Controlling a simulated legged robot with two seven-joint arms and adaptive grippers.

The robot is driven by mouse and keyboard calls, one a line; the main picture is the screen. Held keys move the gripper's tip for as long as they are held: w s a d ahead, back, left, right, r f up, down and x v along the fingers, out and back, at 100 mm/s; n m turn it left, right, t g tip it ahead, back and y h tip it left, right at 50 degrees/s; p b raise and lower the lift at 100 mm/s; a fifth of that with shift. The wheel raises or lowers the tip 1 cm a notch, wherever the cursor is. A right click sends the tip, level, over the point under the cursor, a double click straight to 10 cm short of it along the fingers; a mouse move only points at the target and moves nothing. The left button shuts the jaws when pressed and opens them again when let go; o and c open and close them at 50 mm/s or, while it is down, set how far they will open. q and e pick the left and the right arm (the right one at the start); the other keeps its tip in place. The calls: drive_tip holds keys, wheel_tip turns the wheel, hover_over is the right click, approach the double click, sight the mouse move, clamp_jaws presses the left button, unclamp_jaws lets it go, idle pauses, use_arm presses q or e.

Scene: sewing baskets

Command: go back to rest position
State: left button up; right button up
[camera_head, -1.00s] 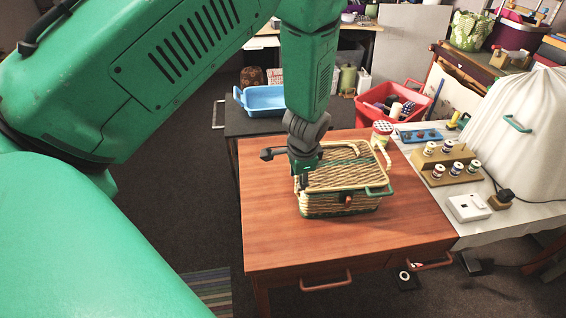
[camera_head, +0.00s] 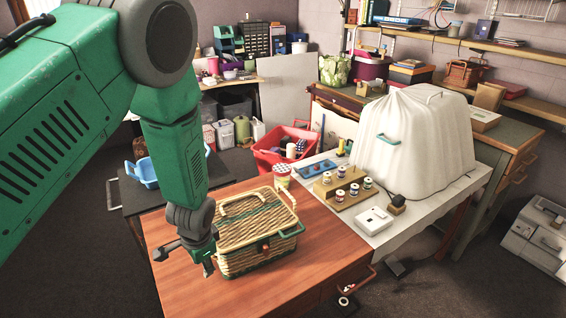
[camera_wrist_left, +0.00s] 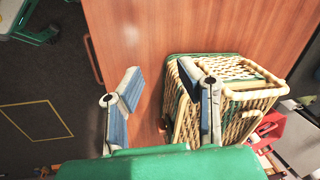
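A closed wicker sewing basket (camera_head: 262,254) with green trim and light handles stands on the brown wooden table (camera_head: 180,287). My left gripper (camera_head: 207,270) hangs beside the basket's left side in the head view, pointing down. In the left wrist view its two fingers (camera_wrist_left: 166,104) are spread apart with bare table between them. The right finger overlaps the basket (camera_wrist_left: 238,92) in that view; I cannot tell whether they touch. The left gripper holds nothing. My right gripper is not in view.
A white-covered machine (camera_head: 415,140) and a wooden spool stand (camera_head: 345,187) are on the side table to the right. The front of the wooden table is clear.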

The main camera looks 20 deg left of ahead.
use_arm(q)
drive_tip(key=s+d+f+n+g+h, duration=0.1)
drive_tip(key=s+d+f+n, duration=0.15)
drive_tip(key=s, duration=0.65)
drive_tip(key=s+d+f+n, duration=0.1)
drive_tip(key=s+f, duration=0.2)
drive_tip(key=s, duration=0.6)
drive_tip(key=s+d+f+n+g+h, duration=0.1)
drive_tip(key=s+f+n, duration=0.1)
drive_tip(key=s, duration=0.7)
wheel_tip(320, 180, down, 14)
drive_tip(key=w+d+t+b, duration=0.1)
drive_tip(key=w+b, duration=0.1)
drive_tip(key=b, duration=1.2)
drive_tip(key=shift+w+d, duration=0.2)
drive_tip(key=shift+m, duration=0.25)
drive_tip(key=shift+w, duration=0.1)
